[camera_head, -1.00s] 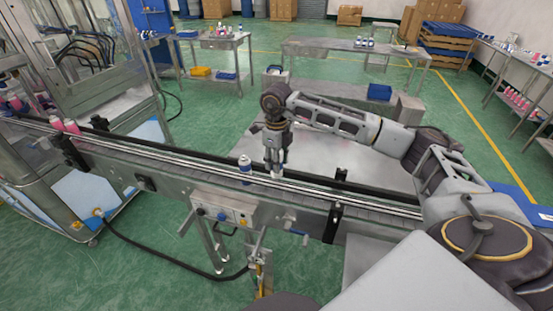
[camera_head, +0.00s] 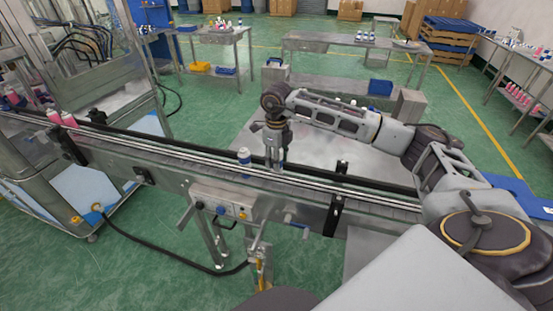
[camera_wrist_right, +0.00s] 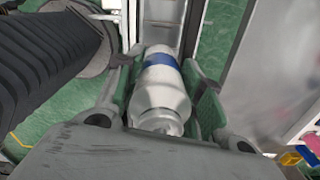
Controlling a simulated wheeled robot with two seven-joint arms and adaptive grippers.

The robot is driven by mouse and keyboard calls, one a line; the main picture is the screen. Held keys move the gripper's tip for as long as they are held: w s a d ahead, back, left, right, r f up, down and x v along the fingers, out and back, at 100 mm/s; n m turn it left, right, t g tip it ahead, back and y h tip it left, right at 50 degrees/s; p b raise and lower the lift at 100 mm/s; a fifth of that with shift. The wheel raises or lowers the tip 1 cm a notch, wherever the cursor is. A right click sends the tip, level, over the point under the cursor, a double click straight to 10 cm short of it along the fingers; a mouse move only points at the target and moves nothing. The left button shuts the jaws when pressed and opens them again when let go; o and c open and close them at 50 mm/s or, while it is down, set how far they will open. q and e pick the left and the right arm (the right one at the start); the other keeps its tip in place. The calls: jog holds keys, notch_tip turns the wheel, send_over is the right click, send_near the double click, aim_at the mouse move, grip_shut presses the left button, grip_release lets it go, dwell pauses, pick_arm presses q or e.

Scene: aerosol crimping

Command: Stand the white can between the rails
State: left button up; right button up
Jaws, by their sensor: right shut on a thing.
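My right gripper (camera_head: 275,157) hangs down over the conveyor and is shut on a white can with a blue band. The held can fills the middle of the right wrist view (camera_wrist_right: 162,90), between the two fingers, its narrow neck end toward the wrist. In the head view the fingers largely hide it. The conveyor's rails (camera_head: 325,187) run lengthwise along the belt, and the gripper is over them. I cannot tell whether the held can touches the belt. My left gripper is not in view.
Pink cans (camera_head: 60,118) stand at the conveyor's left end, by the machine frame. A control box (camera_head: 222,203) is on the conveyor's near side. A black bracket (camera_head: 334,214) is to the right. Steel tables stand behind.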

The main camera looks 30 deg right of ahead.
jog(key=shift+f+b, duration=0.25)
jog(key=shift+b, duration=0.05)
dwell(0.7)
jog(key=o, duration=1.1)
jog(key=shift+r, duration=6)
